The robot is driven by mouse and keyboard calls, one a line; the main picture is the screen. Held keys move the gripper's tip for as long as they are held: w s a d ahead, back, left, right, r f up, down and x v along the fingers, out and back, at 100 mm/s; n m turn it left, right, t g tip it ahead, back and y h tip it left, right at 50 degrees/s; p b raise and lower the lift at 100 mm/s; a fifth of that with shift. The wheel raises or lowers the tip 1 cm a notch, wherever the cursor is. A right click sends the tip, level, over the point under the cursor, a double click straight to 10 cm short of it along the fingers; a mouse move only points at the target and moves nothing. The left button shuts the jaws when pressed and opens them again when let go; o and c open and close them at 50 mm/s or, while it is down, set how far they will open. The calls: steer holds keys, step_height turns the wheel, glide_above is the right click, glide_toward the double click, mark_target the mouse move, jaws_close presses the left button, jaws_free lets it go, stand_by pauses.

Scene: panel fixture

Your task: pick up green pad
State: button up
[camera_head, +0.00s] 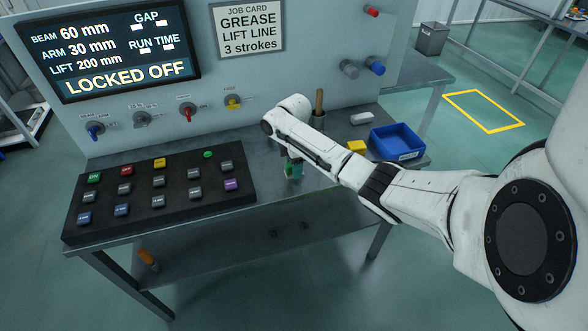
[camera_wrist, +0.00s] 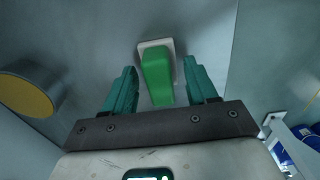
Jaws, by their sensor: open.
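The green pad (camera_wrist: 157,75) is a green block with a pale grey-white piece at its far end, in the middle of the wrist view on the grey tabletop. My gripper (camera_wrist: 160,68) is open, with one teal finger on each side of the pad and a visible gap on both sides. The pad is not held. In the head view my gripper (camera_head: 293,169) points down at the table, right of the button console; my arm hides much of that spot, and I cannot clearly tell the pad from the fingers there.
A black button console (camera_head: 160,190) stands left of my gripper. A yellow block (camera_head: 356,146), a white block (camera_head: 361,119) and a blue bin (camera_head: 410,154) are to the right. An upright wooden handle (camera_head: 319,102) stands behind my arm. The panel wall (camera_head: 330,60) rises behind.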

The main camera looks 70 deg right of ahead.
steer(key=c, duration=1)
steer(key=shift+c, duration=0.3)
steer(key=shift+r, duration=0.45)
step_height(320, 180, up, 2)
steer(key=shift+r+b, duration=0.25)
steer(key=shift+b, duration=0.1)
steer(key=s+a+r+p, duration=0.8)
steer(key=s+r, duration=0.1)
steer(key=s, duration=0.2)
steer(key=shift+s+r, duration=0.25)
steer(key=shift+r, duration=0.1)
